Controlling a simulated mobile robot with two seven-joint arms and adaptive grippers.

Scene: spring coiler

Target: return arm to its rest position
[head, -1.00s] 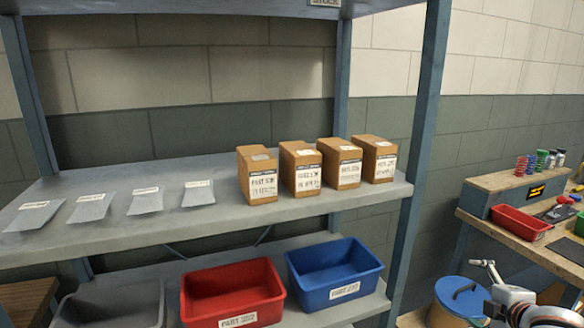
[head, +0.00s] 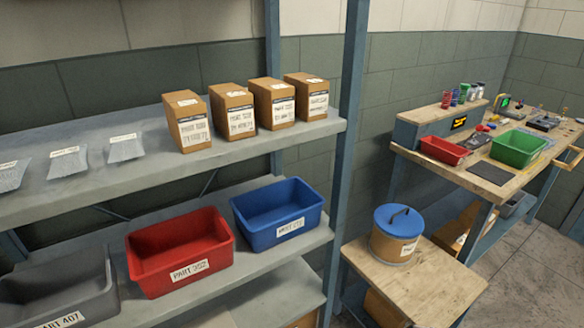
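Neither of my grippers nor any part of my arms shows in the head view now. I cannot see where either arm stands or whether either gripper holds anything.
A shelf rack (head: 235,148) holds several cardboard boxes (head: 240,111), with a grey bin (head: 60,292), a red bin (head: 180,252) and a blue bin (head: 278,210) below. A blue-lidded tub (head: 397,234) stands on a low wooden table (head: 440,282). A workbench (head: 455,170) is behind; floor (head: 525,255) shows at right.

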